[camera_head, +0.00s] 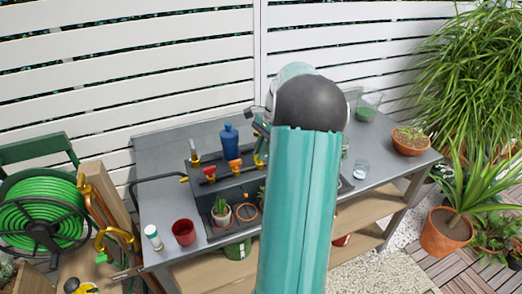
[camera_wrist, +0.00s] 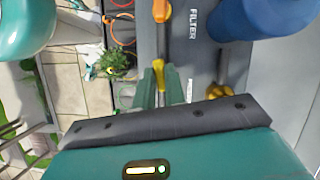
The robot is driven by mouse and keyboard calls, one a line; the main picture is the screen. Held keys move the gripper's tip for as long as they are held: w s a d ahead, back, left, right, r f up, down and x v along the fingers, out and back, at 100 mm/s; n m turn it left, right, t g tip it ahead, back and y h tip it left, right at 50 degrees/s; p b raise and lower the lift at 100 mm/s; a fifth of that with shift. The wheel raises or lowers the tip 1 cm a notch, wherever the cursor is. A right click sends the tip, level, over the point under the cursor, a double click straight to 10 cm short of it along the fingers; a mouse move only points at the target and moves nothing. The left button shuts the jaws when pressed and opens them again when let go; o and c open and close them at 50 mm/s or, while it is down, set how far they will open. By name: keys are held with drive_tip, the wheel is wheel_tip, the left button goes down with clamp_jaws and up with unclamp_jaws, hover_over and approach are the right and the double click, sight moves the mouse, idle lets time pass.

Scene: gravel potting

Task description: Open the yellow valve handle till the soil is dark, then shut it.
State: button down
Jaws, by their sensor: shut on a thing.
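The yellow valve handle (camera_wrist: 158,72) shows between the green fingers of my gripper (camera_wrist: 160,84) in the wrist view. My gripper is shut on it. In the head view a little yellow (camera_head: 260,158) shows beside my arm, which covers most of this spot. An orange valve handle (camera_wrist: 161,10) stands in line with the yellow one, and a red handle (camera_head: 209,171) stands farther left in the head view. A leafy green plant (camera_wrist: 115,63) is left of the gripper in the wrist view. I cannot tell how dark its soil is.
A blue bottle (camera_head: 229,137) stands behind the handles. Brass fittings (camera_wrist: 216,95) are right of my fingers. The grey bench (camera_head: 160,205) has free room at left.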

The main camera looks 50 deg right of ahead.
drive_tip(key=n+g, duration=0.1)
drive_tip(key=n, duration=0.2)
drive_tip(key=shift+w+n, duration=0.15)
drive_tip(key=shift+n, duration=0.15)
drive_tip(key=n+g, duration=0.2)
drive_tip(key=n, duration=0.2)
drive_tip(key=shift+w+n, duration=0.1)
drive_tip(key=shift+n, duration=0.2)
drive_tip(key=n+g+h, duration=0.1)
drive_tip(key=n, duration=0.2)
drive_tip(key=shift+w+n, duration=0.1)
drive_tip(key=shift+n, duration=0.2)
drive_tip(key=shift+a+n+g+h, duration=0.1)
drive_tip(key=shift+n+g+h, duration=0.5)
drive_tip(key=shift+n, duration=1.3)
drive_tip(key=c, duration=1.5)
unclamp_jaws()
drive_tip(key=shift+o, duration=0.2)
drive_tip(key=v, duration=1.3)
drive_tip(key=shift+w+r, duration=0.2)
drive_tip(key=shift+r, duration=0.15)
